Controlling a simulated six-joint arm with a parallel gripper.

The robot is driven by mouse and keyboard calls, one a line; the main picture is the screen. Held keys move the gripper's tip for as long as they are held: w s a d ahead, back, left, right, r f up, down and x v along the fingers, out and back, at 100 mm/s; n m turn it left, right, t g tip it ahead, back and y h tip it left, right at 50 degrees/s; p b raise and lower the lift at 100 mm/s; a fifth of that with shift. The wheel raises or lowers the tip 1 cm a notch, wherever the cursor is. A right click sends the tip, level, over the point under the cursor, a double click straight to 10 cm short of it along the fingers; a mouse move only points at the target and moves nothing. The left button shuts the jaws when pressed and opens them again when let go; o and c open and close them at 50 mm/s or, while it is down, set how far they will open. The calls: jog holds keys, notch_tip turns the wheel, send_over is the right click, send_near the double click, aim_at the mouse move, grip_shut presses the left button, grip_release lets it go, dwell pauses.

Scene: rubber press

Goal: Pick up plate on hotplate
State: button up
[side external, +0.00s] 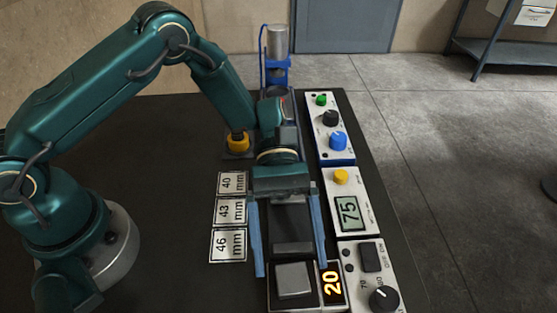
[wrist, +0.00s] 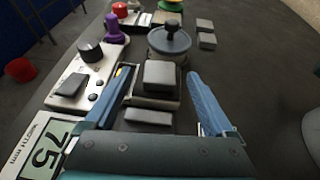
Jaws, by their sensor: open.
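The hotplate (side external: 278,303) is at the bottom of the side view, with a glowing "20" display on its right. A grey square plate (side external: 294,280) lies on it. In the wrist view the plate (wrist: 160,76) is a grey block in the upper middle, on the dark hotplate top. My gripper (side external: 290,267) is open and empty, with its two blue fingers pointing toward the hotplate. In the wrist view the fingers of my gripper (wrist: 160,70) stand wide apart, to the left and right of the plate. I cannot tell their exact height above it.
Control boxes stand right of the hotplate: a knob panel (side external: 383,298), a "75" display box (side external: 348,210) and a button panel (side external: 330,130). Labels (side external: 229,212) lie left. In the wrist view a round lidded object (wrist: 169,42) and small grey blocks (wrist: 206,34) lie beyond.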

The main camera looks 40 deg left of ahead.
jog(key=shift+x, duration=1)
grip_shut()
jog(key=shift+r, duration=0.1)
